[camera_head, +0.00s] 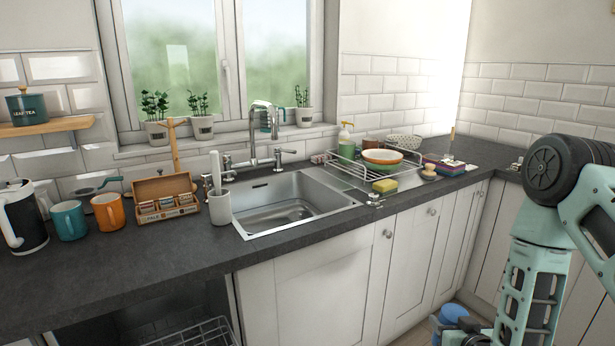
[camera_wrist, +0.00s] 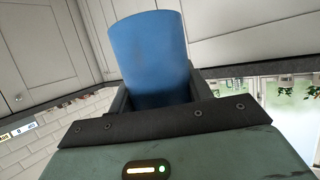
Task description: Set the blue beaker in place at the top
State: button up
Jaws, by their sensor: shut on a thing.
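A plain blue beaker (camera_wrist: 150,55) stands between the fingers of my gripper (camera_wrist: 162,98) in the wrist view. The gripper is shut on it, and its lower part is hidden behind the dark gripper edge. In the head view a blue shape that looks like the beaker (camera_head: 452,312) shows at the bottom edge, beside my arm and in front of the white cabinets. A wire rack (camera_head: 195,335) shows in the opening under the worktop at the lower left.
The slate worktop (camera_head: 130,255) carries a kettle (camera_head: 22,215), a teal mug (camera_head: 68,220), an orange mug (camera_head: 108,211), a tea box (camera_head: 165,198) and a grey utensil pot (camera_head: 219,206). The sink (camera_head: 290,205) is empty. A dish rack with bowls (camera_head: 382,158) stands right of it.

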jog(key=shift+v, duration=2.3)
